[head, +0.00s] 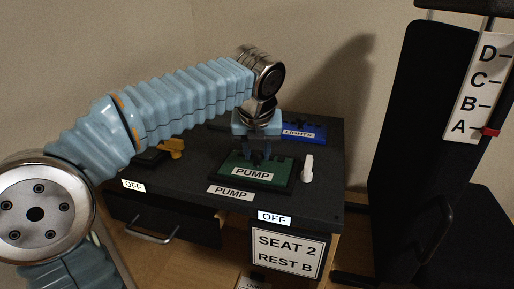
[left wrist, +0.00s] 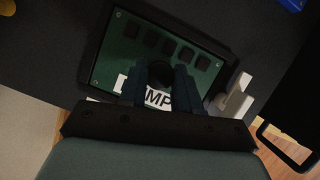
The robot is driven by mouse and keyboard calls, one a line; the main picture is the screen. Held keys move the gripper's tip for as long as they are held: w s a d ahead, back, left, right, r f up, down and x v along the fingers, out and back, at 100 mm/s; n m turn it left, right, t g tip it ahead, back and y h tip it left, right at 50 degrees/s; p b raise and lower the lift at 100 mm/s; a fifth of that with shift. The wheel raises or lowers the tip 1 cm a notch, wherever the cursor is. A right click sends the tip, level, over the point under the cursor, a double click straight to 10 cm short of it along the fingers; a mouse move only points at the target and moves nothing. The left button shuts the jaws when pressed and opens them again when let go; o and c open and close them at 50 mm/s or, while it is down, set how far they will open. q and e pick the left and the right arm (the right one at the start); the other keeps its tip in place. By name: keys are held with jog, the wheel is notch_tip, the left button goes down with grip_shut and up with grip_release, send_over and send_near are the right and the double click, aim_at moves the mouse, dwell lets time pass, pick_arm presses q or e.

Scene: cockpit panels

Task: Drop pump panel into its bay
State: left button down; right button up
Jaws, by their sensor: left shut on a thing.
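The green pump panel (head: 247,172), with a white PUMP label, is at the dark-rimmed bay (head: 291,181) on the black console top. It also shows in the left wrist view (left wrist: 115,60), with a row of dark square keys and a dark round knob. My left gripper (head: 263,154) points down over the panel and is shut on its knob (left wrist: 160,74), between the fingers (left wrist: 160,88). The panel looks flat within the dark frame; I cannot tell whether it is fully seated. My right gripper is not in view.
A blue LIGHTS panel (head: 304,132) lies behind. A white lever (head: 308,168) stands right of the bay. A yellow handle (head: 171,148) is on the left. A drawer handle (head: 152,236) sticks out in front. A black seat (head: 420,130) with a letter scale (head: 479,88) stands right.

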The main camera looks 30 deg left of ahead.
pick_arm(q)
jog(key=c, duration=0.7)
grip_release()
jog(key=p+v, duration=0.3)
jog(key=v, duration=1)
jog(key=shift+s+d+r, duration=0.15)
jog(key=shift+s+r, duration=0.05)
jog(key=shift+r, duration=0.1)
